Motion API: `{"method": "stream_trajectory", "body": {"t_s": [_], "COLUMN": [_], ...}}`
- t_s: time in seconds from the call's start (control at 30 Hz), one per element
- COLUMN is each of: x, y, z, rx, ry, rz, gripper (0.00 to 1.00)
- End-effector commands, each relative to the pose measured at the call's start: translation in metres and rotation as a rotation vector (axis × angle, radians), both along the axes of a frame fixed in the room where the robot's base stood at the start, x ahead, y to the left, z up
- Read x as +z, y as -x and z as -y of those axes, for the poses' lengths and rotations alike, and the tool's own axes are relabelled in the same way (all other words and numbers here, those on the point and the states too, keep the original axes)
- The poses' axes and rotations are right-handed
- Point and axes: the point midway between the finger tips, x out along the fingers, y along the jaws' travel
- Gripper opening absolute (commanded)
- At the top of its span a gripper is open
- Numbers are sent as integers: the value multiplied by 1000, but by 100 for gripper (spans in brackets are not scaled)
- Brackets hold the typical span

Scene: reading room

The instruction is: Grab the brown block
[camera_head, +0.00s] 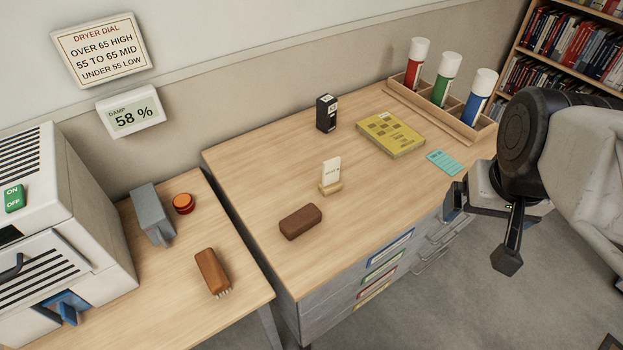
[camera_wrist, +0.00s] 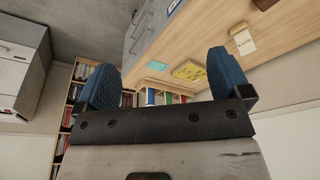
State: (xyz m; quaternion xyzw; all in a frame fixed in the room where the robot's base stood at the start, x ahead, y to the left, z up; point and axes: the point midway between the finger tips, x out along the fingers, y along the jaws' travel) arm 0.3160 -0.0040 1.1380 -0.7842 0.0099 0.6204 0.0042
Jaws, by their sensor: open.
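The brown block (camera_head: 300,221) is a dark brown piece with rounded edges. It lies flat on the wooden desk (camera_head: 258,190), near its front left edge, in the head view. My gripper (camera_head: 478,238) is off the desk's front right side in the head view, well to the right of the block. In the wrist view my gripper (camera_wrist: 163,78) shows two blue-padded fingers spread apart with nothing between them.
A card in a wooden stand (camera_head: 330,177) is just behind the block. A small black box (camera_head: 326,113), yellow board (camera_head: 391,134), teal card (camera_head: 442,162) and tube rack (camera_head: 437,107) stand farther back. A brown-handled brush (camera_head: 212,271) lies on the left table.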

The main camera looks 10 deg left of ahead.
Motion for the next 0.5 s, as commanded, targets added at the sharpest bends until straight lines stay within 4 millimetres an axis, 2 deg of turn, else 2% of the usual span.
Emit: {"method": "stream_trajectory", "body": {"t_s": [0.03, 0.07, 0.5], "x": [0, 0, -2], "y": [0, 0, -3], "z": [0, 0, -2], "rx": [0, 0, 20], "ry": [0, 0, 12], "rz": [0, 0, -12], "gripper": [88, 83, 83]}}
